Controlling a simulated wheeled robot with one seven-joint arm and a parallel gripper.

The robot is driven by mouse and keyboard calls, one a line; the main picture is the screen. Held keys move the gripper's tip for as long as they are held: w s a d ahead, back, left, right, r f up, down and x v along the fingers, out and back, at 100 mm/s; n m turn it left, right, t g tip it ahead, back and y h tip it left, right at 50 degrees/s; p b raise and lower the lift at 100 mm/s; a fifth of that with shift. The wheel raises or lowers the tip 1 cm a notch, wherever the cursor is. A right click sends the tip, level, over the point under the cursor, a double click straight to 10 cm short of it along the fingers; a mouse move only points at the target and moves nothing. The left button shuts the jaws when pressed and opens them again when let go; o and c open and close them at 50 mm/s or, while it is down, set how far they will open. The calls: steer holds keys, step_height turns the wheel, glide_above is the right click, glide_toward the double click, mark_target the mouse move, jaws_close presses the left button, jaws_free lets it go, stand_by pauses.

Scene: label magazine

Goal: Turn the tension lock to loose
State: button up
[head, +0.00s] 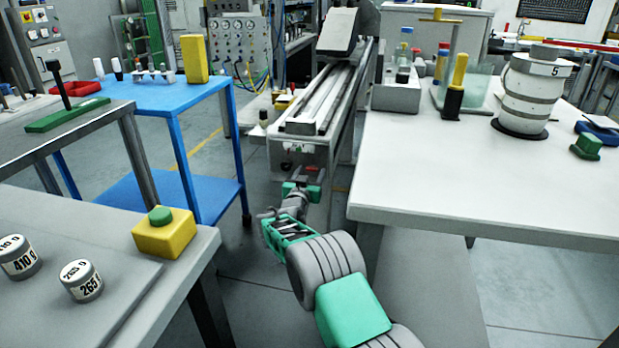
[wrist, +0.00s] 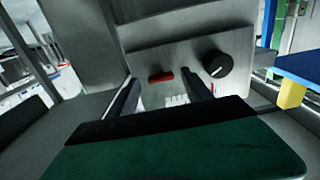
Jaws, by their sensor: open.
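In the wrist view a grey panel faces me. It bears a small red bar-shaped handle (wrist: 161,77) and, to its right, a round black knob (wrist: 217,64) with a white pointer line. I cannot tell for certain which of them is the tension lock; no label is readable. My gripper (wrist: 163,92) is open and empty, its two dark fingers pointing at the panel, with the red handle between their tips in the picture and apparently apart from it. In the head view my gripper (head: 303,185) is at the near end of the long grey machine (head: 305,150), partly hiding its front.
A white table (head: 430,190) stands close on the right of my arm. A blue cart (head: 175,95) and a grey bench (head: 130,300) with a yellow box (head: 163,236) stand on the left. Open floor lies between them.

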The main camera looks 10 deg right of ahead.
steer(key=shift+w, duration=0.2)
steer(key=shift+c, duration=0.6)
jaws_close()
